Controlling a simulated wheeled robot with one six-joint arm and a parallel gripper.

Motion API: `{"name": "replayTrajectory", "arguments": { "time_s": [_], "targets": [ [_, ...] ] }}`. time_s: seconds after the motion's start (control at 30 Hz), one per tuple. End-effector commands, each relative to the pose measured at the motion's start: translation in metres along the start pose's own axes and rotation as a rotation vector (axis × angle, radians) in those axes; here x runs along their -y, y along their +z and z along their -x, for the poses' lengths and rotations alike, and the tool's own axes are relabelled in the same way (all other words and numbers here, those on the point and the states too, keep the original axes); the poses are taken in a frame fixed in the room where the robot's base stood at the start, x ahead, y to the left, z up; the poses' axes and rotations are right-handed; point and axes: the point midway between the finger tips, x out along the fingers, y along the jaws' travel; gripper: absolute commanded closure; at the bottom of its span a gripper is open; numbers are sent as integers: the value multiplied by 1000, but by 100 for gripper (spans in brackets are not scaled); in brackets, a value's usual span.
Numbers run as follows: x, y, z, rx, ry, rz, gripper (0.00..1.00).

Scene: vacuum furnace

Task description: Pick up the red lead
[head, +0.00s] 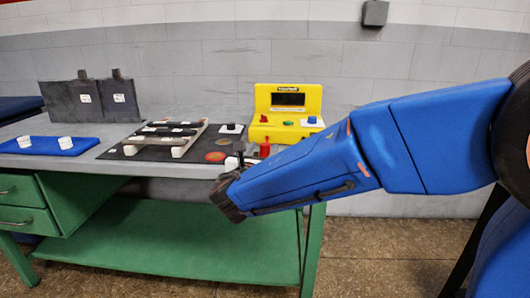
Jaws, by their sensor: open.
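A small red piece, which looks like the red lead (265,149), stands on the bench just in front of the yellow meter box (284,98). Its lower part is close behind my blue arm in the picture, and I cannot see whether a wire runs from it. My gripper (228,196) is at the dark left end of the arm, in front of the bench edge and to the lower left of the red piece. Its jaws are mostly hidden by the wrist. I see nothing held in it.
The grey bench (75,157) carries a blue tray (44,150) with white pieces, dark blocks (72,101) and a black mat (115,153) with a rack. Green drawers and a shelf (170,240) are below.

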Motion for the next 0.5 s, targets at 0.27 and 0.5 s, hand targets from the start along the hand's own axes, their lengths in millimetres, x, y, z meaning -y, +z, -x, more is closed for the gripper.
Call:
{"name": "replayTrajectory", "arguments": {
  "time_s": [0.27,0.5],
  "targets": [
    [-2,0,-36,0,-1,0,51],
    [-2,0,-37,0,0,0,51]
  ]
}}
